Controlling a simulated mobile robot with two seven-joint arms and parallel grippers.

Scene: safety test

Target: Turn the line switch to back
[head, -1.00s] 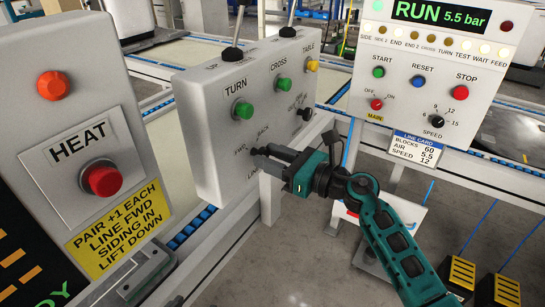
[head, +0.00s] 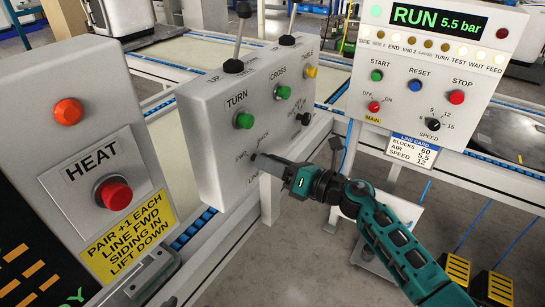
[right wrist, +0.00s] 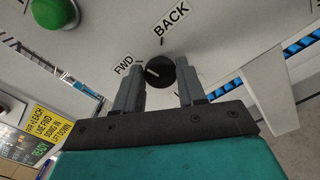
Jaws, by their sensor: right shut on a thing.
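The line switch is a small black knob (right wrist: 160,72) on the underside-facing part of the grey panel in the right wrist view, with FWD and BACK labels beside it. Its pale mark points toward the FWD side. My right gripper (head: 262,159) reaches the lower front of the panel (head: 215,165) from the right in the head view, and its fingers hide most of the knob there. In the right wrist view the two fingers stand on either side of the knob, shut on it. My left gripper is not in view.
The same panel carries green TURN (head: 243,120) and CROSS (head: 282,92) buttons, a yellow TABLE button (head: 310,72), another black knob (head: 303,119) and two levers on top. A HEAT box with a red button (head: 114,193) stands left. The RUN panel (head: 430,65) stands right.

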